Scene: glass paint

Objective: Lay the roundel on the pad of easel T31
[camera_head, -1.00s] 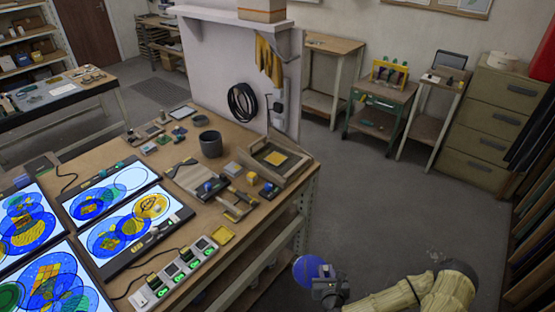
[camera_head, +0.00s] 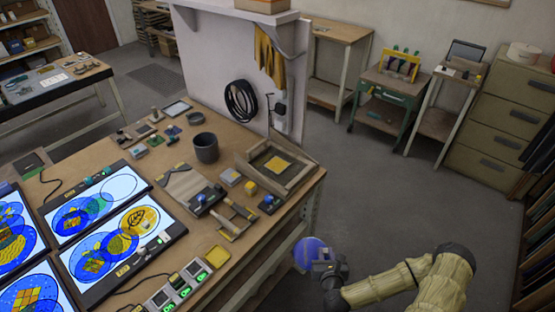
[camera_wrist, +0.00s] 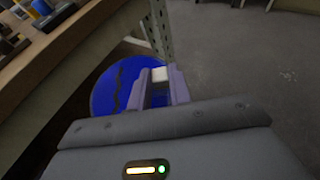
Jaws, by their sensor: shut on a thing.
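The roundel (camera_head: 304,257) is a blue translucent disc, held at its edge by my gripper (camera_head: 322,262) off the table's right side, below the top. In the wrist view the roundel (camera_wrist: 108,92) shows a dark wavy line, and my gripper's fingers (camera_wrist: 158,82) are shut on its right edge. A wooden easel-like frame (camera_head: 311,172) with a yellow pad (camera_head: 278,165) on a dark face stands at the worktable's right corner. I cannot read T31 on anything, so I cannot tell if this is that easel.
Open floor (camera_head: 400,190) lies to the right. A green cart (camera_head: 385,105) stands at the back.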

